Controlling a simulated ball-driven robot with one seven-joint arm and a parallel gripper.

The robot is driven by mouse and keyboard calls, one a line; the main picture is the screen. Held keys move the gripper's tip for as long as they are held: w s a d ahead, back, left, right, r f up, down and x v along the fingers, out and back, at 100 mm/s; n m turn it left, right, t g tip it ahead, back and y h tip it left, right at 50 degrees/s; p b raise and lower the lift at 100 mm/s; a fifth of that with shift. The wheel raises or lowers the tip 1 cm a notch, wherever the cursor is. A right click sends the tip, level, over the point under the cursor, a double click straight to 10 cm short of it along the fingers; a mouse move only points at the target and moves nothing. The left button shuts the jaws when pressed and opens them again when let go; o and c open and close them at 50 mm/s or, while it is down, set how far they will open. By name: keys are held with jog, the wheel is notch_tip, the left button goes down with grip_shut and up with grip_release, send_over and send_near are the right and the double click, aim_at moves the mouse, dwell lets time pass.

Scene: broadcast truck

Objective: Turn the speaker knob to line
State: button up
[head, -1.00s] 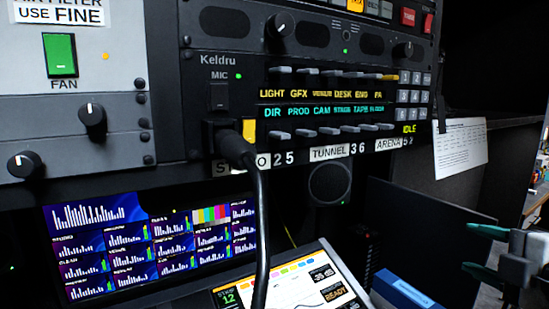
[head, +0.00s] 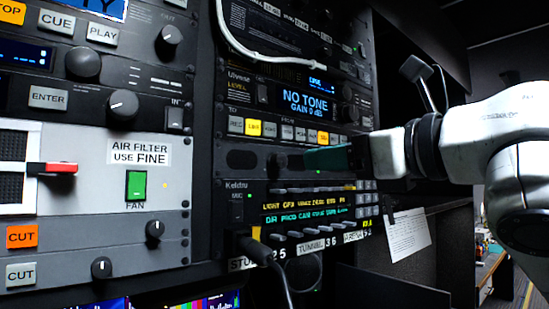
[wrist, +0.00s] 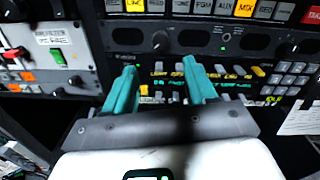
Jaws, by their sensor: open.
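The intercom panel labelled Keldru (head: 237,186) is in the rack, with a strip of dark grilles above it. One black knob (head: 277,161) sits at the left of that strip; it also shows in the wrist view (wrist: 160,41). A second black knob (wrist: 288,48) is at the strip's right end.
A black cable (head: 277,278) plugs in below the MIC switch. A white cable (head: 240,50) hangs over the upper units. A grey panel with a green FAN switch (head: 137,185) is at left. A paper sheet (head: 408,234) hangs at right, beside an open passage.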

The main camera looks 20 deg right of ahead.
aim_at(282, 161)
jog(key=p+x, duration=0.3)
jog(key=x, duration=0.5)
jog(key=shift+w, duration=0.25)
jog(key=shift+x, duration=0.85)
jog(key=shift+f, duration=0.1)
grip_shut()
